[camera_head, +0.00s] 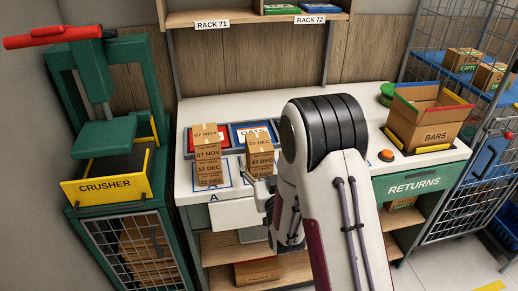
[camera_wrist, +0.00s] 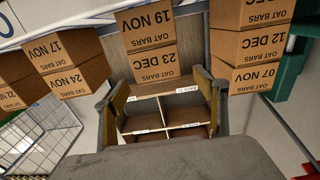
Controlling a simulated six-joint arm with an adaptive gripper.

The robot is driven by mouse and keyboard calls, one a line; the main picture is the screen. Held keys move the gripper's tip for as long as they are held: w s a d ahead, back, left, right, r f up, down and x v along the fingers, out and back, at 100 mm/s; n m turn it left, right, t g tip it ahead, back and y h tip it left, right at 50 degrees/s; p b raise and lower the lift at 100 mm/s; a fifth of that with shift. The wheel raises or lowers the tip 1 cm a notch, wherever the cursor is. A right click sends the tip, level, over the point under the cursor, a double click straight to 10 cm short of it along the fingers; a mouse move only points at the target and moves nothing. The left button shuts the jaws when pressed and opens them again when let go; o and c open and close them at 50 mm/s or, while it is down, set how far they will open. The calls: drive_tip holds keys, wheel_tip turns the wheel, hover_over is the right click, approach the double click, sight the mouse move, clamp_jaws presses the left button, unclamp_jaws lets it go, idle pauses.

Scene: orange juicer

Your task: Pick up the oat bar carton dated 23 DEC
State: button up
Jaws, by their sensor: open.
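The oat bar carton dated 23 DEC (camera_wrist: 162,63) is a brown box on top of the middle stack, seen upside down in the wrist view. A carton dated 19 NOV (camera_wrist: 147,26) is under it. In the head view the 23 DEC carton (camera_head: 259,143) tops the stack in front of the blue OATS tray. My gripper (camera_wrist: 160,88) is open and empty. Its two fingers are spread either side of the near end of the 23 DEC carton in the wrist view; contact cannot be told. In the head view my arm hides most of the gripper (camera_head: 258,186).
A stack topped by 07 NOV (camera_head: 206,138) stands close at left. Another stack, topped by 24 NOV (camera_wrist: 78,76), is hidden by my arm in the head view. The crusher (camera_head: 108,183) is far left; an open BARS box (camera_head: 432,128) is right, above the RETURNS panel (camera_head: 412,188).

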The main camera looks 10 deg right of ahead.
sight(259, 146)
drive_tip(key=shift+w, duration=1.3)
drive_tip(key=shift+w, duration=0.15)
drive_tip(key=shift+w+d+f, duration=0.1)
drive_tip(key=shift+w+f, duration=0.05)
drive_tip(key=shift+w, duration=1.1)
drive_tip(key=shift+w+d+f, duration=0.1)
drive_tip(key=shift+w, duration=1.15)
drive_tip(key=c, duration=1.4)
